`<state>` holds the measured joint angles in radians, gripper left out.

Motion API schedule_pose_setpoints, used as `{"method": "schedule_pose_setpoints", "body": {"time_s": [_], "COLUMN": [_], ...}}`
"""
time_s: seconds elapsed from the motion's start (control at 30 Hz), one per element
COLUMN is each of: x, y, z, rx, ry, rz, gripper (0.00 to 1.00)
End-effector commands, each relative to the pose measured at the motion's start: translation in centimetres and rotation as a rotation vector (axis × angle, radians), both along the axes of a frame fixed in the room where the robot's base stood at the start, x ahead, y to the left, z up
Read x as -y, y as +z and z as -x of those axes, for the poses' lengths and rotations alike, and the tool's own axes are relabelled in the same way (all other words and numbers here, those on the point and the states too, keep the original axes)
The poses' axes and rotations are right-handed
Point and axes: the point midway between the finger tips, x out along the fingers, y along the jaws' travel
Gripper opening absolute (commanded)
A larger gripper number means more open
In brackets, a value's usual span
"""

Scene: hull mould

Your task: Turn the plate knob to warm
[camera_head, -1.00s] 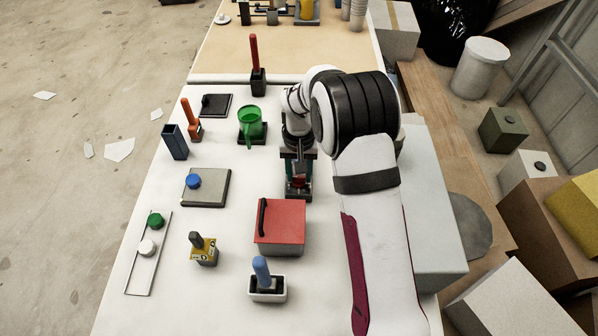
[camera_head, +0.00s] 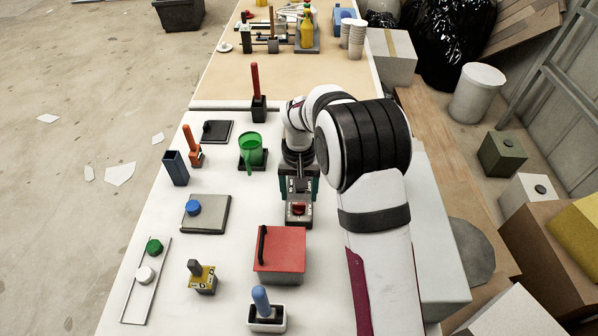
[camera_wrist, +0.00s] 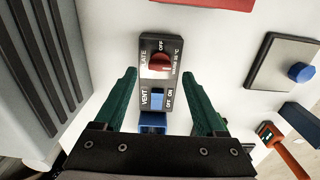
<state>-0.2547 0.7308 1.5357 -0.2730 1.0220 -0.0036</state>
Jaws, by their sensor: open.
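The control panel (camera_wrist: 146,101) is a dark box with a red plate knob (camera_wrist: 160,62) and a blue vent rocker switch (camera_wrist: 157,98). "OFF" is printed beside the knob; the other marks are small, and I cannot tell which one the knob points to. In the head view the panel (camera_head: 299,222) lies on the white table, with the red knob (camera_head: 298,209) on top. My gripper (camera_wrist: 160,80) is open and empty. Its green fingers straddle the panel in the wrist view, apart from the knob. In the head view my gripper (camera_head: 299,190) is just behind the knob.
A red-lidded box (camera_head: 279,249) stands in front of the panel. A grey plate with a blue knob (camera_head: 206,214) and a green funnel (camera_head: 250,150) are to the left. A long pale box (camera_head: 440,240) lies right of my arm.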

Motion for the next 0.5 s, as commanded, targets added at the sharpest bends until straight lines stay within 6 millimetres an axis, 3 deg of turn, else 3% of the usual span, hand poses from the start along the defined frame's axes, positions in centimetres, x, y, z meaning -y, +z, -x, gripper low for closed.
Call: {"method": "schedule_pose_setpoints", "body": {"time_s": [0.1, 0.3, 0.5], "x": [0.0, 0.0, 0.0], "y": [4.1, 9.7, 12.2], "z": [-0.2, -0.1, 0.0], "rx": [0.008, 0.006, 0.002], "ry": [0.0, 0.001, 0.001], "rz": [-0.002, -0.001, 0.0], "gripper": [0.72, 0.72, 0.72]}}
